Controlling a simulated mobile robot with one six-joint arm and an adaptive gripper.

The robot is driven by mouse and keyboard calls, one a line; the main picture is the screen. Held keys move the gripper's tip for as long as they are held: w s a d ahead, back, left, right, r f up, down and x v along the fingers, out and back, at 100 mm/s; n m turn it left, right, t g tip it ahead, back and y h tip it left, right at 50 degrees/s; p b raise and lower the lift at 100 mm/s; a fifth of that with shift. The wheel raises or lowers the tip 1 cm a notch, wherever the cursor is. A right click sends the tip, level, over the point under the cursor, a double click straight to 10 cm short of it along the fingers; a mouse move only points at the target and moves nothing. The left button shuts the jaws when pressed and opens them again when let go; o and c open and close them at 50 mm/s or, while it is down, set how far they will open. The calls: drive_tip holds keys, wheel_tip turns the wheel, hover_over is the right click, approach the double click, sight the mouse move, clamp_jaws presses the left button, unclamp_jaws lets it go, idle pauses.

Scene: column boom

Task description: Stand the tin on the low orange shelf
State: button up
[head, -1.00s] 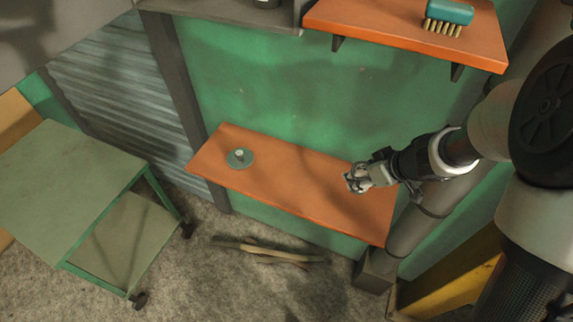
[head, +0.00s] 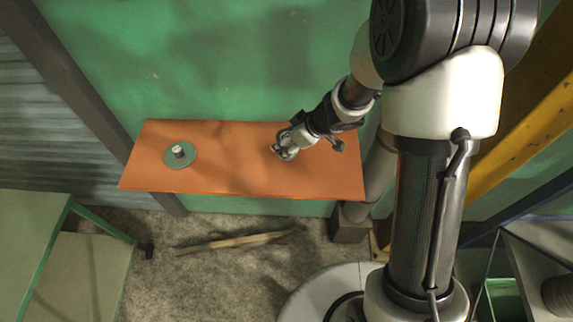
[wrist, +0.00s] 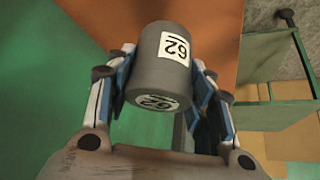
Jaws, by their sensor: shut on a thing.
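The tin (wrist: 163,75) is a dark grey cylinder with white labels reading 62. In the wrist view my gripper (wrist: 163,58) is shut on it, with one finger on each side. The low orange shelf (head: 230,178) runs along the green wall. In the head view my gripper (head: 284,152) is over the right half of this shelf. The tin is hard to make out there, and I cannot tell whether it touches the shelf. Orange surface also shows behind the tin in the wrist view (wrist: 218,35).
A grey-green disc (head: 171,163) with a small pale piece on it lies on the shelf's left part. A green cart (head: 25,240) stands at the left. Sticks (head: 235,242) lie on the floor below. A pipe (head: 378,170) stands at the shelf's right end. The shelf's middle is clear.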

wheel_tip(320, 180, down, 8)
drive_tip(key=b, duration=0.5)
drive_tip(key=shift+f, duration=0.25)
drive_tip(key=shift+r, duration=0.1)
drive_tip(key=o, duration=1.3)
